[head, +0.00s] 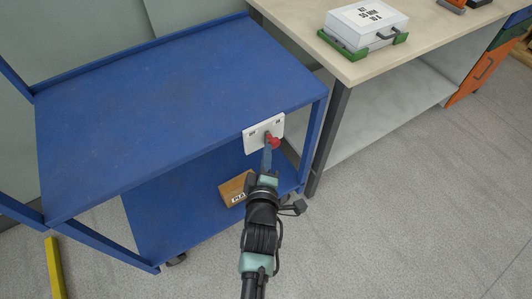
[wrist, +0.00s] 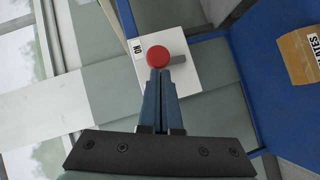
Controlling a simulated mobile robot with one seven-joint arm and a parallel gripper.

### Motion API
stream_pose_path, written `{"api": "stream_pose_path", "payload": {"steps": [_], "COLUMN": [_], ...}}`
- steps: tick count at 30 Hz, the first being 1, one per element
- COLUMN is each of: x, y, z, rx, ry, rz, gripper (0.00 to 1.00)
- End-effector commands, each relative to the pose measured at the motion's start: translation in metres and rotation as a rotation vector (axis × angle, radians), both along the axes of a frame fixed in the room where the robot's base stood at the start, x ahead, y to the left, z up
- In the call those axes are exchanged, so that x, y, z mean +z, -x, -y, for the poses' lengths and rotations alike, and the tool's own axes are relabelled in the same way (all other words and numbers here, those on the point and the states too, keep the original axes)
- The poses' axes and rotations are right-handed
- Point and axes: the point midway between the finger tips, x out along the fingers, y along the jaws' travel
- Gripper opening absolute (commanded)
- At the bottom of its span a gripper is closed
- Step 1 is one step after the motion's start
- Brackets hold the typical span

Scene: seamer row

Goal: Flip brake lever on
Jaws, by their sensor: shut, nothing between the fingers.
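The brake lever has a red knob (head: 273,142) on a white plate (head: 251,143) fixed to the near right edge of the blue cart's top (head: 180,90). In the wrist view the red knob (wrist: 168,57) stands out from the white plate (wrist: 185,75), with a grey shaft to its right and an "ON" label (wrist: 137,46) to its left. My gripper (head: 267,150) is shut and empty. In the wrist view its blue fingertips (wrist: 159,72) are at the knob's lower edge; I cannot tell whether they touch it. The fingers partly cover the plate.
A cardboard box (head: 233,189) lies on the cart's lower shelf, below the plate. A workbench (head: 420,35) with a white case (head: 366,22) stands close to the cart's right. A yellow bar (head: 54,268) is at the lower left. The floor at right is clear.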

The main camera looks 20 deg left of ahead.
Motion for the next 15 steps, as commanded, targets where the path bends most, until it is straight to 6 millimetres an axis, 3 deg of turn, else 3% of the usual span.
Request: {"api": "stream_pose_path", "payload": {"steps": [15], "x": [0.008], "y": [-0.013], "z": [0.01], "rx": [-0.001], "ry": [-0.111], "rz": [-0.134], "gripper": [0.0]}}
